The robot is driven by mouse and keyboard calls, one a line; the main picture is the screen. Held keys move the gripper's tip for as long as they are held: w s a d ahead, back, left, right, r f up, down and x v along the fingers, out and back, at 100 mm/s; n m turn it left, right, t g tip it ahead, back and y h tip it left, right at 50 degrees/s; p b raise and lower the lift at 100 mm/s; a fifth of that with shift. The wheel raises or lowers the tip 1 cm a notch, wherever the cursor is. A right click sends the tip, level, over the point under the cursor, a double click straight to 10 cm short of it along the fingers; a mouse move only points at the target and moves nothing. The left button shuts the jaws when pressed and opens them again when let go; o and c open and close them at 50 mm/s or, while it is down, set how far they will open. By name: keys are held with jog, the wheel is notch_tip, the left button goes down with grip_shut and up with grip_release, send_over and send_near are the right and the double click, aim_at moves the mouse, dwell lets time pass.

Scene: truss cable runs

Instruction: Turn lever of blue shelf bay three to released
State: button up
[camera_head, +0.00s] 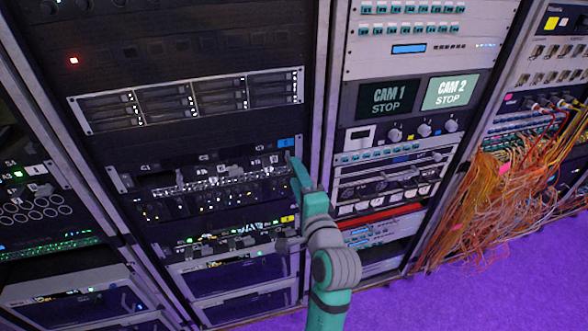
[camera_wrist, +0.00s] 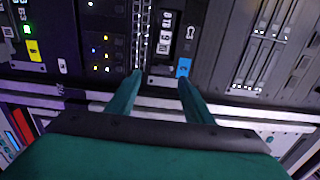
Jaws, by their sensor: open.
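The blue-tagged shelf is the dark unit in the middle rack; its blue tag (camera_head: 287,143) is at its upper right end. Small light-grey levers (camera_head: 180,180) stand along its front above a row of lit ports; which one belongs to bay three, and how it is turned, is too small to tell. My gripper (camera_head: 295,163) is at the shelf's right end, just below the blue tag. In the wrist view my gripper (camera_wrist: 160,75) is open and empty, its two teal fingers pointing at the shelf end. The blue tag (camera_wrist: 184,67) is by the right fingertip.
A yellow-tagged shelf (camera_head: 287,219) is below, and a drive unit (camera_head: 190,98) above. A metal rack post (camera_head: 319,120) is close right of my gripper. CAM screens (camera_head: 450,91) and hanging orange cables (camera_head: 500,205) are to the right. Purple floor (camera_head: 500,285) lies open at lower right.

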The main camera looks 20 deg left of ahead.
jog(key=v, duration=0.7)
jog(key=shift+w, duration=0.1)
jog(key=s+d+f+n+h, duration=0.1)
jog(key=s+d+f+h, duration=0.2)
jog(key=f, duration=0.4)
jog(key=s+d+f+n+t+h, duration=0.1)
jog(key=s+d+f+h, duration=0.1)
jog(key=s+d+f, duration=0.4)
jog(key=s+d+f+n+h, duration=0.1)
jog(key=s+f+h, duration=0.1)
jog(key=s+f, duration=0.35)
jog(key=s+d+f+n+h, duration=0.1)
jog(key=s+n, duration=0.3)
jog(key=s, duration=0.7)
jog(key=s+d+f+n+h, duration=0.2)
jog(key=s+f+n, duration=0.2)
jog(key=s, duration=0.6)
jog(key=shift+s+f+g, duration=0.3)
jog(key=shift+s+f, duration=0.05)
jog(key=shift+s, duration=0.05)
